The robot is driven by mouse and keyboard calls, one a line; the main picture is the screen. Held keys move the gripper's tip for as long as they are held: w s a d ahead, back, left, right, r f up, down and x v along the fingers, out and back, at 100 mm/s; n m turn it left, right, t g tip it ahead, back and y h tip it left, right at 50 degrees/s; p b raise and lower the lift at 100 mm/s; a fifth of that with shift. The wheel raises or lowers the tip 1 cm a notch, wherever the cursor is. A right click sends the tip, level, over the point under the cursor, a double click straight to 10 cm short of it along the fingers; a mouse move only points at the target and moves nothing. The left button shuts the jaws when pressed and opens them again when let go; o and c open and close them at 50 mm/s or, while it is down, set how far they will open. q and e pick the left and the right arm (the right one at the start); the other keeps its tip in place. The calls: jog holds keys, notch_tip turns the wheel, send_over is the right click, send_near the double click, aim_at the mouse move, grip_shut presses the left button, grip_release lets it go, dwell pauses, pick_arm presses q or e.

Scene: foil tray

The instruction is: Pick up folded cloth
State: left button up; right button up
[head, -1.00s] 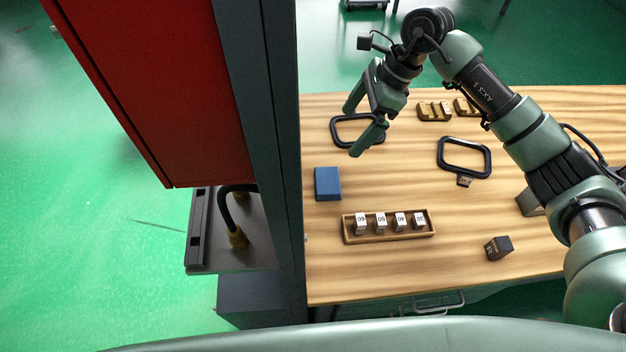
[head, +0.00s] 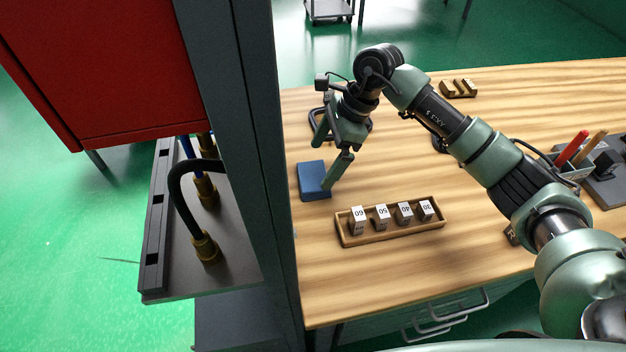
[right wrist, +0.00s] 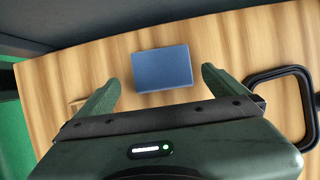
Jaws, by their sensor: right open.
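The folded cloth (head: 312,180) is a flat blue rectangle lying on the wooden table near its left edge in the head view. It also shows in the right wrist view (right wrist: 162,68), ahead of the fingertips and roughly centred between them. My right gripper (head: 331,156) is open and empty, above the table close to the cloth; one finger overlaps the cloth's right edge in the head view. In the right wrist view the two fingers (right wrist: 160,88) stand apart on either side, with nothing between them. My left gripper is not in view.
A wooden tray (head: 398,231) with several numbered blocks lies in front of the cloth. A dark pillar (head: 240,150) stands close on the cloth's left. A black frame (right wrist: 283,85) lies to the right in the wrist view. Bare wood surrounds the cloth.

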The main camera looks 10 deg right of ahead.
aim_at(315, 175)
jog(key=p+x, duration=0.1)
jog(key=x, duration=0.3)
jog(key=shift+w+f+p, duration=0.1)
jog(key=shift+f+p, duration=0.25)
jog(key=shift+p, duration=0.05)
jog(key=shift+a+f, duration=0.1)
jog(key=shift+f, duration=0.3)
jog(key=c, duration=1.1)
jog(key=shift+w+r, duration=0.1)
jog(key=shift+r, duration=0.05)
notch_tip(315, 175, up, 20)
jog(key=b, duration=0.3)
jog(key=shift+b, duration=0.3)
jog(key=o, duration=0.5)
jog(key=c, duration=0.3)
